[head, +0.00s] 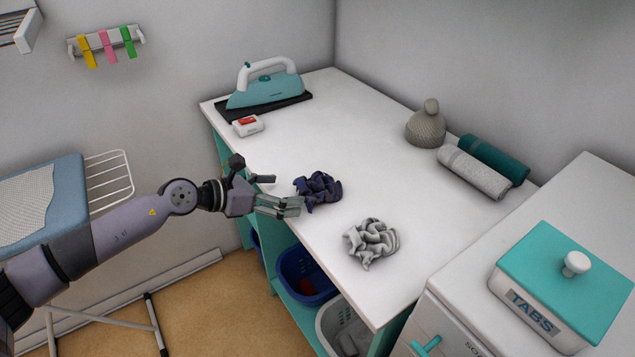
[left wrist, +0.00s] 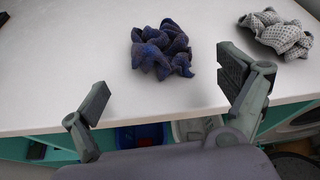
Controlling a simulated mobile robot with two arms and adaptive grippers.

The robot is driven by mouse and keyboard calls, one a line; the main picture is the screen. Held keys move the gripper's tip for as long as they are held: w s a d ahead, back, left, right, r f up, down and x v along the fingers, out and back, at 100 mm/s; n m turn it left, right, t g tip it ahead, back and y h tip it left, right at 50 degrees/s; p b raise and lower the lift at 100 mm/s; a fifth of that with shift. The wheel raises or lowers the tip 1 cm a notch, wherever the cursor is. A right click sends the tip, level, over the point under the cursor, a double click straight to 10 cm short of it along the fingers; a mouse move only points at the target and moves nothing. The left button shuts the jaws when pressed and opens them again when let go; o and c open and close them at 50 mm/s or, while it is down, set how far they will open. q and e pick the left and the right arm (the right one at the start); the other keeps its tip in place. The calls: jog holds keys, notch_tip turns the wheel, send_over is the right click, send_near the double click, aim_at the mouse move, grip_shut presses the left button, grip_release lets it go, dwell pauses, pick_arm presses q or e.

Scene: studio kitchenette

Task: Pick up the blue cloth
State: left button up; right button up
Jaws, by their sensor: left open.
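The blue cloth (head: 318,189) is a crumpled dark blue heap on the white counter, near its front edge. It also shows in the left wrist view (left wrist: 160,48), lying ahead of my fingers and between their lines. My left gripper (head: 284,192) is open and empty at the counter's front edge, just left of the cloth in the head view. The left wrist view shows its two fingers (left wrist: 165,90) spread wide, apart from the cloth. My right gripper is not in view.
A crumpled grey-white cloth (head: 371,243) lies to the right of the blue one. An iron (head: 265,90), a small white box (head: 248,125), a woven domed object (head: 426,127) and rolled towels (head: 476,172) stand farther off. A blue basket (head: 303,275) sits below the counter.

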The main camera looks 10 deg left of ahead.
aim_at(298, 191)
pick_arm(q)
jog(key=shift+x, duration=1.2)
jog(key=shift+w+d+p, duration=0.15)
jog(key=shift+d+p, duration=0.1)
jog(key=shift+p, duration=0.15)
jog(key=p+x, duration=0.1)
jog(key=x, duration=0.2)
jog(key=shift+d+f, duration=0.25)
jog(key=shift+d, duration=0.1)
jog(key=shift+w+d+f, duration=0.25)
jog(key=shift+w, duration=0.1)
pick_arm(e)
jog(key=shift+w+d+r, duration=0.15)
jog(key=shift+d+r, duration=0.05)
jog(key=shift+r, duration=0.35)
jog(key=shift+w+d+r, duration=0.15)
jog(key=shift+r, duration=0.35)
pick_arm(q)
jog(key=shift+s, duration=0.1)
jog(key=shift+c, duration=0.8)
jog(key=c, duration=0.8)
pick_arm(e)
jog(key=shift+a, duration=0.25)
pick_arm(q)
jog(key=shift+o, duration=0.2)
